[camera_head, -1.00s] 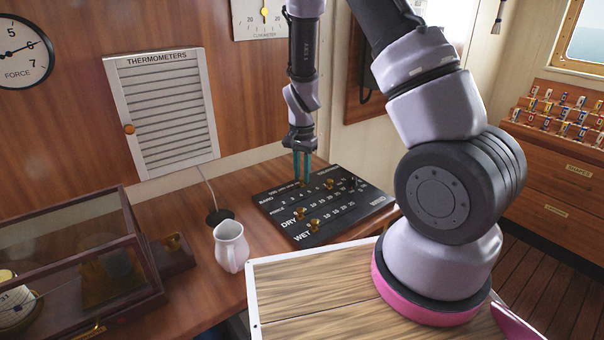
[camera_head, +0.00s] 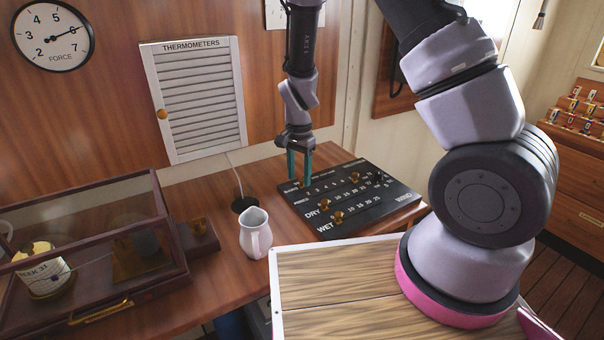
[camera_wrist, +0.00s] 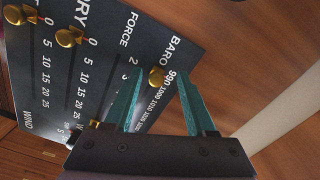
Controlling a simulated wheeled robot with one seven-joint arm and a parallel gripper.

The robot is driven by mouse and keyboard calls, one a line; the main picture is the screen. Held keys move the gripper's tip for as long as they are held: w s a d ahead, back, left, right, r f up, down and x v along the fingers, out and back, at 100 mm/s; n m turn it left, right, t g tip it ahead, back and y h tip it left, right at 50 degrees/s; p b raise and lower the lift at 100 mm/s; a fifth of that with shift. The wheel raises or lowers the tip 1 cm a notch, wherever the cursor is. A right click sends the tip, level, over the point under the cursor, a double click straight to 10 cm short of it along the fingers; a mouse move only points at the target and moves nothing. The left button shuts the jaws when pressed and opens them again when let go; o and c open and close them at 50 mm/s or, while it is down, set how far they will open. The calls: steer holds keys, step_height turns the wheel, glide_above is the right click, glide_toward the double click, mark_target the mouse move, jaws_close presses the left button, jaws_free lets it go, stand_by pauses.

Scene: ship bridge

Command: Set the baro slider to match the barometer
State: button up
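The black slider panel (camera_head: 376,208) lies on the desk, with rows for baro, force, dry and wet. My gripper (camera_head: 298,178) points down at the panel's far left corner. In the wrist view its two teal fingers (camera_wrist: 159,76) are apart. The brass baro knob (camera_wrist: 156,77) shows between the fingertips, near the 990 end of its scale; I cannot tell whether a finger touches it. No dial labelled barometer is in view. A glass case (camera_head: 160,205) at the left holds a drum (camera_head: 42,270) marked "WEEK 31"; its trace is too small to read.
The dry knob (camera_head: 325,205), wet knob (camera_head: 338,217) and force knob (camera_head: 355,177) are close by on the panel. A white jug (camera_head: 255,235) stands left of it. A force dial (camera_head: 53,35) and a louvred thermometers box (camera_head: 197,95) hang on the wall.

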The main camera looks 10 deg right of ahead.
steer(key=shift+d, duration=0.15)
step_height(320, 180, up, 11)
stand_by(0.5)
steer(key=shift+f, duration=0.1)
step_height(320, 180, up, 19)
steer(key=n+t+y, duration=0.2)
steer(key=t+y, duration=0.1)
glide_above(300, 179)
steer(key=s+d, duration=0.6)
steer(key=d, duration=0.3)
steer(key=s+d+r+n+t, duration=0.1)
steer(key=s+d+r+t, duration=0.1)
steer(key=s+d+r, duration=0.1)
steer(key=s+d+r+n+t+h, duration=0.1)
steer(key=s+d+r+t, duration=0.1)
steer(key=s+r, duration=0.3)
steer(key=s+d, duration=0.1)
steer(key=s, duration=0.1)
steer(key=shift+s+n, duration=0.35)
steer(key=shift+n, duration=0.05)
steer(key=shift+a, duration=0.1)
stand_by(1.9)
